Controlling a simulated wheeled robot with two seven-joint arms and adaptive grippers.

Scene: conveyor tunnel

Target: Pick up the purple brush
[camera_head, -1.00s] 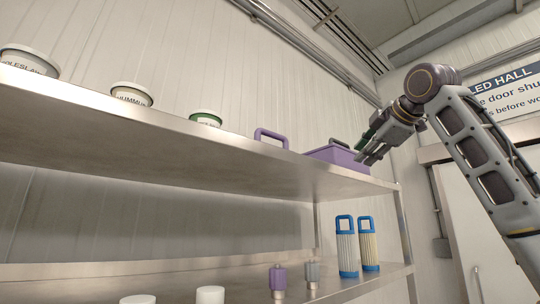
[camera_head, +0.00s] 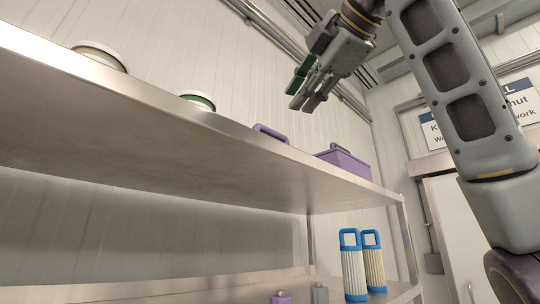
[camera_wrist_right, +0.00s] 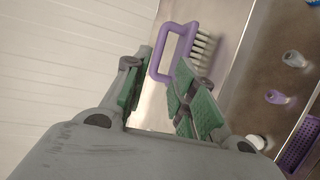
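The purple brush (camera_wrist_right: 169,50) lies on the upper shelf. In the right wrist view its purple loop handle and pale bristles show just beyond my right fingertips. In the head view only the top of its purple handle (camera_head: 271,133) shows above the shelf edge. My right gripper (camera_head: 304,101) is open and empty, above the shelf and higher than the brush. In the right wrist view its green-padded fingers (camera_wrist_right: 160,92) are spread apart, with part of the handle seen between and past them. My left gripper is not in view.
A purple bin (camera_head: 345,162) stands to the right of the brush on the upper shelf (camera_head: 150,130). Tubs (camera_head: 198,98) stand to the left. Blue-topped bottle-like items (camera_head: 352,268) stand on the lower shelf.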

